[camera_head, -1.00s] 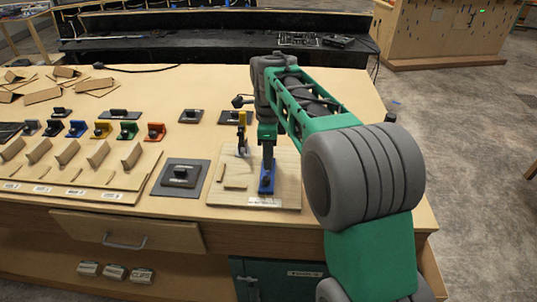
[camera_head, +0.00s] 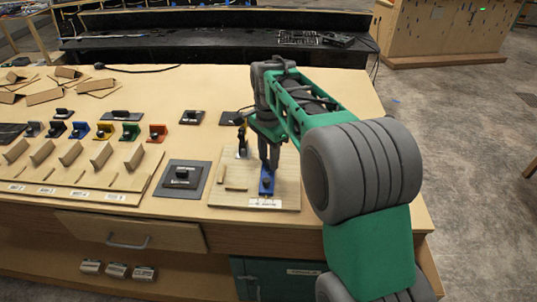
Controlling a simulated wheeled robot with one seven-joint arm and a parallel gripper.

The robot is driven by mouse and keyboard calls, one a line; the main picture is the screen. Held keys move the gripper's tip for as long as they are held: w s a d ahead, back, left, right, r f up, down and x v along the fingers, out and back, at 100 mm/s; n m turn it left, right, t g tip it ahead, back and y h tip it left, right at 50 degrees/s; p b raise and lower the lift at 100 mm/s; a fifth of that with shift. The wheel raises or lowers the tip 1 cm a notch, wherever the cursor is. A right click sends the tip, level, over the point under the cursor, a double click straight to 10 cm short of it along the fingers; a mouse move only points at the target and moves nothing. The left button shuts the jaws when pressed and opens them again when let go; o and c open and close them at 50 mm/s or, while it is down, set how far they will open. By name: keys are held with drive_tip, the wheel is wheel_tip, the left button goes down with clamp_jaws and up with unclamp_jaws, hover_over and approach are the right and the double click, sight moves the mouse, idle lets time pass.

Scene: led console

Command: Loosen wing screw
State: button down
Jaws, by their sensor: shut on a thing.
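A small blue fixture (camera_head: 266,187) sits on a light wooden board (camera_head: 288,192) near the table's front edge. My gripper (camera_head: 269,168) points straight down over it, with both dark fingers at the top of the fixture. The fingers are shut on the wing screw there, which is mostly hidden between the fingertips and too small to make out.
On the same board, a dark upright clamp-like part (camera_head: 242,147) stands left of my gripper. A dark square plate with a knob (camera_head: 182,185) lies left of the board. Several coloured brackets and wooden pieces fill the table's left side.

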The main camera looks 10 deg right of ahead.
drive_tip(key=n+p, duration=0.1)
drive_tip(key=n, duration=0.6)
drive_tip(key=shift+s, duration=0.1)
drive_tip(key=n+p, duration=0.1)
drive_tip(key=n, duration=0.5)
drive_tip(key=shift+f+n, duration=0.15)
drive_tip(key=shift+n, duration=0.15)
drive_tip(key=n, duration=0.3)
drive_tip(key=shift+s+f+n, duration=0.1)
drive_tip(key=shift+n, duration=0.2)
drive_tip(key=n, duration=0.3)
drive_tip(key=shift+n, duration=0.3)
drive_tip(key=n, duration=0.6)
drive_tip(key=shift+n+p, duration=0.3)
drive_tip(key=shift+p, duration=0.05)
drive_tip(key=shift+f, duration=0.1)
